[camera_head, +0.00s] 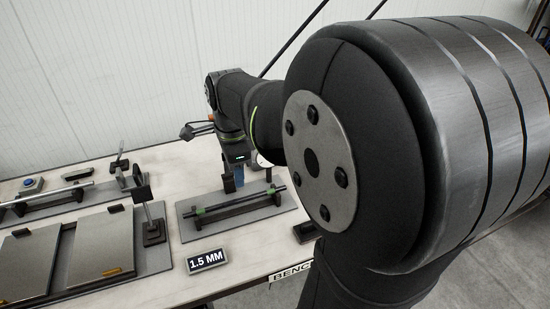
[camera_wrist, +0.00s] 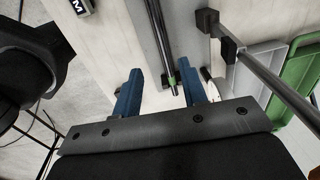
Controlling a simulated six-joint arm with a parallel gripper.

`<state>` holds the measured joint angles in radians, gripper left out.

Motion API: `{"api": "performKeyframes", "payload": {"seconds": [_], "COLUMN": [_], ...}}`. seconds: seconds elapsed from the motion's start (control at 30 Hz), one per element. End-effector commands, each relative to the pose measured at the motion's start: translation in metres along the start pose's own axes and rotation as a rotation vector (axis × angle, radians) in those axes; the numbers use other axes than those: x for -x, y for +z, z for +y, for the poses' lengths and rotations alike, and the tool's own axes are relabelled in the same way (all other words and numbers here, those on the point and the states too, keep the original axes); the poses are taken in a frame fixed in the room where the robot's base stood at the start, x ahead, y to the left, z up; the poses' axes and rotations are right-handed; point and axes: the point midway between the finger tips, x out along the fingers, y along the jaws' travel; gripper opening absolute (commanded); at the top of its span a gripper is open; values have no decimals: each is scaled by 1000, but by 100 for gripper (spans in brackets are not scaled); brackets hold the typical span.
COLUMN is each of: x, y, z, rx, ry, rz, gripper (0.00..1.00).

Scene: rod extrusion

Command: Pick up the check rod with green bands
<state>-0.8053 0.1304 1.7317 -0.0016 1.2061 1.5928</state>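The check rod with green bands (camera_head: 238,202) is a dark thin rod lying on a low black stand on a grey plate (camera_head: 184,222). A green band shows near each end in the head view. My gripper (camera_head: 234,182) is over the back of the plate, its blue fingers pointing down. In the wrist view my gripper (camera_wrist: 161,76) has its two blue fingers wide apart with nothing held. Whether the fingers are at the rod's height I cannot tell.
A "1.5 MM" sign (camera_head: 207,260) stands in front of the plate. A post on a black base (camera_head: 153,232) and flat panels (camera_head: 100,248) are to the left. The wrist view shows another rod (camera_wrist: 272,78) and a green tray (camera_wrist: 296,68) at right.

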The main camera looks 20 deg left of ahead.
Motion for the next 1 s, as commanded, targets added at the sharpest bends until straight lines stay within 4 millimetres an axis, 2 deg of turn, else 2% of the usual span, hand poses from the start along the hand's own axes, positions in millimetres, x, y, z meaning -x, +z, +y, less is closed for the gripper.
{"api": "performKeyframes", "payload": {"seconds": [0.03, 0.13, 0.43, 0.7, 1.0], "x": [-12, -29, -52, -91, -96], "y": [0, 0, 1, 4, 4], "z": [0, 0, 0, -2, -2], "rx": [0, 1, 1, 0, 1], "ry": [4, 4, 2, 2, -1], "rz": [0, 0, 0, 0, -1], "gripper": [39, 39, 39, 39, 39]}}
